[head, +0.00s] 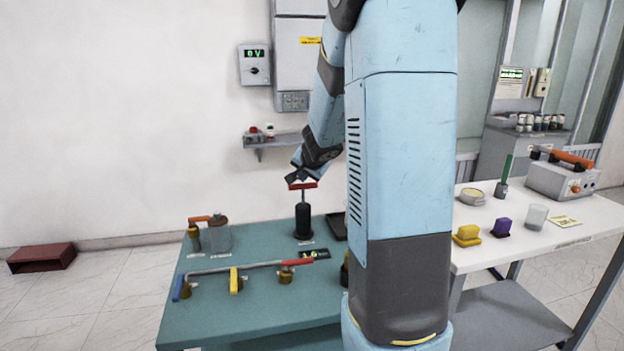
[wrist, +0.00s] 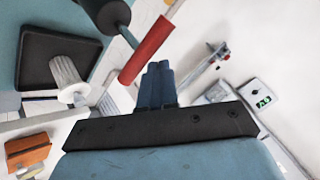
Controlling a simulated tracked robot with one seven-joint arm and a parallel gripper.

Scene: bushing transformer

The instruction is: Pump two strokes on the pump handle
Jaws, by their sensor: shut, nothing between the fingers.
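The pump stands on the teal table, with a black cylinder body (head: 303,222), a thin rod and a red crossbar handle (head: 303,186) raised well above the body. In the wrist view the red handle (wrist: 147,50) lies just beyond and left of my fingers, with part of the black body (wrist: 112,14) at the top. My gripper (head: 299,175) is just above the handle in the head view. In the wrist view its fingers (wrist: 158,72) are together with nothing between them. I cannot tell whether the fingertips touch the handle.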

